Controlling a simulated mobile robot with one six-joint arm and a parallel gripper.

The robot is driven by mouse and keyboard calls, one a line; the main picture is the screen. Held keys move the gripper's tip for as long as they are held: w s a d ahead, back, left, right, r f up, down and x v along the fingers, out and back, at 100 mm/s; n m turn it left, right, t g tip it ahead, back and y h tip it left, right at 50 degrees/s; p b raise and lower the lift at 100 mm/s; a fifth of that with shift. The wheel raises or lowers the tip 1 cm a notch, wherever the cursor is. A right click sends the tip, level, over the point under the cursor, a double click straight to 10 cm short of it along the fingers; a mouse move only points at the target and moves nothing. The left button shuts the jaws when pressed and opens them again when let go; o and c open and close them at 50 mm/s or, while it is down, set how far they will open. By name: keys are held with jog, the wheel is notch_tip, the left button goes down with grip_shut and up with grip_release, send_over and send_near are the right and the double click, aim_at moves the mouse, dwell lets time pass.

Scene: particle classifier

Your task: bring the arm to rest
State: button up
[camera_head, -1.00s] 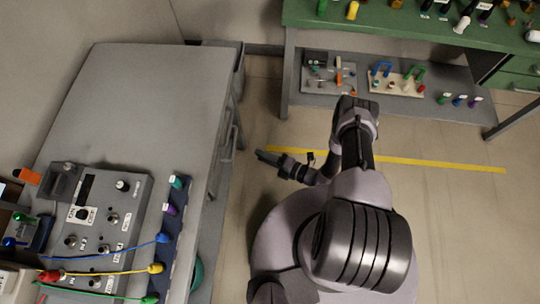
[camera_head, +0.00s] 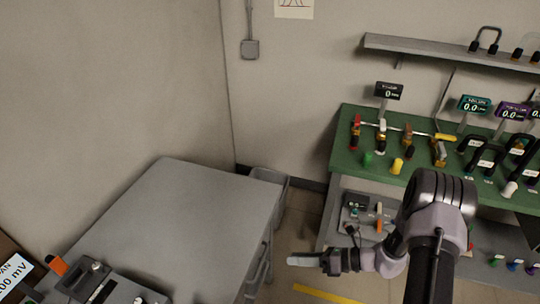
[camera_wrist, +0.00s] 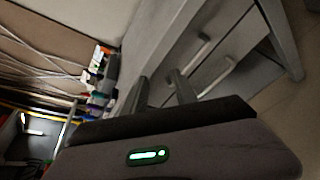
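My arm reaches in from the lower right of the head view, with a bent elbow. My gripper (camera_head: 292,261) points left, over the gap beside the grey table (camera_head: 185,215). In the wrist view, the two fingers of my gripper (camera_wrist: 159,78) stand apart with nothing between them. Behind them are the grey drawer fronts with bar handles (camera_wrist: 215,76), and the fingers look clear of these.
The green workbench (camera_head: 408,185) with tools and small displays stands at the right, with a grey lower shelf (camera_head: 335,205). A control box (camera_head: 125,290) sits on the near left of the grey table. A yellow floor line (camera_head: 322,294) shows below my gripper.

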jog(key=s+a+r+n+g+h, duration=0.1)
jog(key=s+r+n+g+h, duration=0.15)
jog(key=r+n, duration=0.55)
jog(key=s+a+r+n+g+h, duration=0.1)
jog(key=s+a+r+n+h, duration=0.25)
jog(key=r, duration=0.75)
jog(key=s+d+r+n+t+h, duration=0.2)
jog(key=s+r+n+t+h, duration=0.1)
jog(key=s+r+n, duration=0.3)
jog(key=s+d+r+n+t+h, duration=0.3)
jog(key=s+r+n, duration=0.4)
jog(key=n, duration=0.1)
jog(key=shift+r, duration=0.15)
